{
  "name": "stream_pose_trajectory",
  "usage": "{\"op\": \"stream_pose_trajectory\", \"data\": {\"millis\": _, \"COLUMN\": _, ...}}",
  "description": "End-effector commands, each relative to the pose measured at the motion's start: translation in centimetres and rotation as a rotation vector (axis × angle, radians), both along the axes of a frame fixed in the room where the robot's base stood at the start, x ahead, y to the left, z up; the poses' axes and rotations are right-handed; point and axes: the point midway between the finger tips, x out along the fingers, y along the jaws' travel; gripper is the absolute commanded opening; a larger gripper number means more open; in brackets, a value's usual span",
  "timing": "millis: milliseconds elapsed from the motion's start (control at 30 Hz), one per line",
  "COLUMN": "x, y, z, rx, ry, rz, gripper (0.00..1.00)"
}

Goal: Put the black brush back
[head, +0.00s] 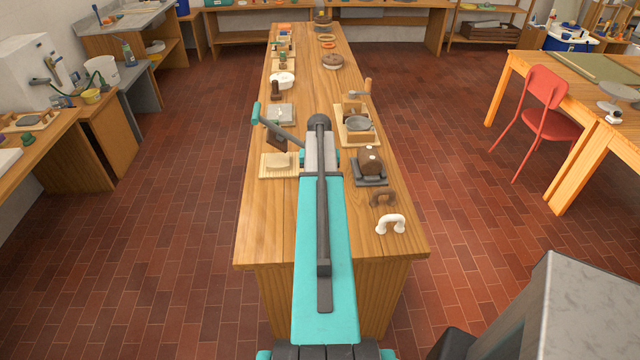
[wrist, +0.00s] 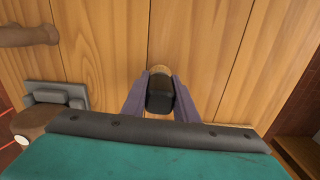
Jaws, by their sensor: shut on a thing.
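In the wrist view, the two purple-grey fingers of my gripper (wrist: 160,100) are closed on the sides of a black block-like thing (wrist: 160,95), which I take to be the black brush. A small tan part shows at its far end. The wooden bench (wrist: 110,40) lies below it; I cannot tell how high it is held. In the head view my teal arm reaches over the bench (head: 262,225), and the fingers and the brush cannot be made out there.
A slatted board (head: 278,172) is on the left. The bench's near-left end is clear.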

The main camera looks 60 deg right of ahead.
Motion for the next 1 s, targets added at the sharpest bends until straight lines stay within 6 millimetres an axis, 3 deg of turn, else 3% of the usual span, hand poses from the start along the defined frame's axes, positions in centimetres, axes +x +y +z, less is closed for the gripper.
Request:
{"op": "stream_pose_trajectory", "data": {"millis": 167, "x": -0.1, "y": 0.1, "z": -0.3, "rx": 0.003, "ry": 0.002, "rz": 0.000, "gripper": 0.04}}
{"op": "stream_pose_trajectory", "data": {"millis": 200, "x": -0.1, "y": 0.1, "z": -0.3, "rx": 0.003, "ry": 0.002, "rz": 0.000, "gripper": 0.31}}
{"op": "stream_pose_trajectory", "data": {"millis": 300, "x": -0.1, "y": 0.1, "z": -0.3, "rx": 0.003, "ry": 0.002, "rz": 0.000, "gripper": 0.45}}
{"op": "stream_pose_trajectory", "data": {"millis": 800, "x": -0.1, "y": 0.1, "z": -0.7, "rx": 0.003, "ry": 0.002, "rz": -0.001, "gripper": 0.45}}
{"op": "stream_pose_trajectory", "data": {"millis": 1000, "x": -0.1, "y": 0.0, "z": 0.8, "rx": 0.001, "ry": 0.001, "rz": -0.001, "gripper": 0.45}}
